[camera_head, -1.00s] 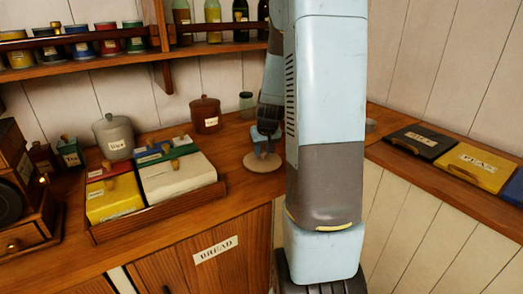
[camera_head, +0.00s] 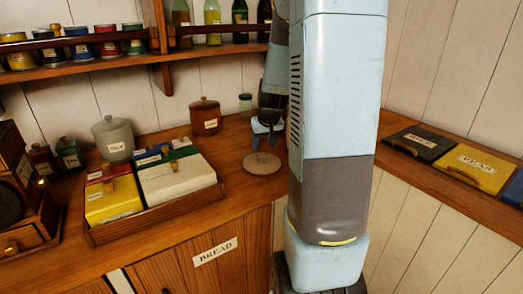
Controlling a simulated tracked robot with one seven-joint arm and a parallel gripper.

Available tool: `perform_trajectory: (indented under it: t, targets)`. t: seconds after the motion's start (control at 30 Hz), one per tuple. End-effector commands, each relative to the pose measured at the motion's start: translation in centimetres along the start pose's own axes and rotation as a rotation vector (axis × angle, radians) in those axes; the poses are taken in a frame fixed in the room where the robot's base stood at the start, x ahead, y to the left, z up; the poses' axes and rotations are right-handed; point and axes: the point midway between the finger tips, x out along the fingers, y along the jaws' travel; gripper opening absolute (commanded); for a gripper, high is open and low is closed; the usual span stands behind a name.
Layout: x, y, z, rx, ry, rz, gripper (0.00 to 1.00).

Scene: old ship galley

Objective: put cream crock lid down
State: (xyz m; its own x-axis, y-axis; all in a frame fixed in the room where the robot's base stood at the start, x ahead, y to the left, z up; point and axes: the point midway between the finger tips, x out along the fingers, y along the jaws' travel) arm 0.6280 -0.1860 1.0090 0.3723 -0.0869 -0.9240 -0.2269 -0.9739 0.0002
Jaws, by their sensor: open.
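The cream crock lid (camera_head: 262,164), a flat round beige disc with a small knob, lies on the wooden counter (camera_head: 240,190) right of the box tray. My gripper (camera_head: 266,138) is just above and behind the lid, open, with a visible gap between it and the knob. My own blue-grey arm hides the counter to the right of the lid. No open cream crock shows in this view.
A wooden tray (camera_head: 155,222) of coloured lidded boxes stands left of the lid. A brown crock (camera_head: 205,116) and a grey crock (camera_head: 113,137) stand behind. A bottle shelf (camera_head: 200,50) hangs above. Black and yellow panels (camera_head: 473,166) lie on the right ledge.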

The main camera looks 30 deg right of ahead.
Motion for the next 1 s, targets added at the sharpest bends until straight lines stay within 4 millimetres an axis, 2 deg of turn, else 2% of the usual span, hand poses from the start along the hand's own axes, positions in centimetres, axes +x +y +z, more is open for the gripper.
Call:
perform_trajectory:
  t: [0.3,0.63,0.77,0.83,1.0]
  targets:
    - [-5.0,0.0,0.0,0.000,0.002,0.000,0.54]
    - [-7.6,-0.4,0.1,-0.005,0.003,-0.002,0.54]
    - [-9.7,-2.1,1.0,-0.025,0.012,-0.012,0.54]
    - [-11.4,-3.5,1.8,-0.042,0.022,-0.021,0.54]
    - [-15.8,-6.9,5.0,-0.086,0.040,-0.044,0.54]
